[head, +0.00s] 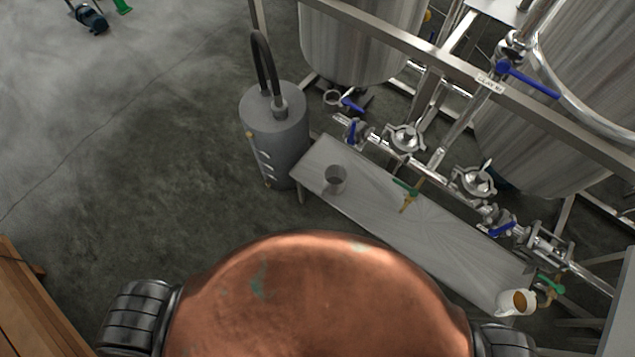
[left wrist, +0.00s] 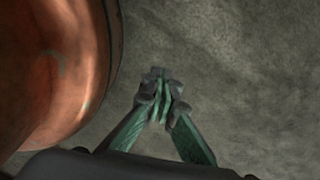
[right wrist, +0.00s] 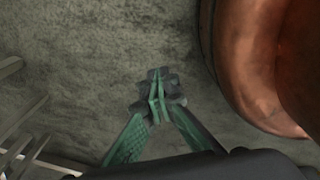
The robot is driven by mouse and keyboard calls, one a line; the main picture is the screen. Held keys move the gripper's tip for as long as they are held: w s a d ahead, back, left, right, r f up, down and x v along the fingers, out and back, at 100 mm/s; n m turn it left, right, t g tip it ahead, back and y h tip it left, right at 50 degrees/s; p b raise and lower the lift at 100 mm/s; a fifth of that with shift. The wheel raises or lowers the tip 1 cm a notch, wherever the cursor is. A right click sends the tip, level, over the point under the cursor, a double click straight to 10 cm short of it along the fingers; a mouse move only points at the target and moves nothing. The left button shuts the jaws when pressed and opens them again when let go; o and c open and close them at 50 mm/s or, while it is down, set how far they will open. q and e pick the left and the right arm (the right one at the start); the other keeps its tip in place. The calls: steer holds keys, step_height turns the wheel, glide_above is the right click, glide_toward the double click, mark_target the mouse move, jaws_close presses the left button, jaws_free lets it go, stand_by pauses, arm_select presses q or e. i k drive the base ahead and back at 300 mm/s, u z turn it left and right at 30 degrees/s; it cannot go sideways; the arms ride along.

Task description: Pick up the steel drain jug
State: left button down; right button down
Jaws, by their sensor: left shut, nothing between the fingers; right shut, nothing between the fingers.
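A small steel jug (head: 335,180) stands on the left part of a low steel bench (head: 385,215) in the head view. It looks upright, and its rim faces up toward me. My left gripper (left wrist: 161,88) shows in the left wrist view, shut and empty above bare grey floor. My right gripper (right wrist: 158,90) shows in the right wrist view, also shut and empty above the floor. Neither gripper shows in the head view, and the jug shows in neither wrist view. Both grippers are apart from the jug.
A grey cylinder with a black hose (head: 275,125) stands at the bench's left end. Behind the bench run pipes with blue-handled valves (head: 528,80) below steel tanks (head: 362,40). A white mug (head: 515,302) is at the bench's right end. The floor at left is largely clear.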

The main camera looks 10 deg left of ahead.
mark_target(335, 176)
steer(key=z, duration=0.5)
steer(key=k, duration=1.15)
steer(key=u, duration=0.35)
steer(key=i, duration=0.7)
steer(key=u, duration=0.8)
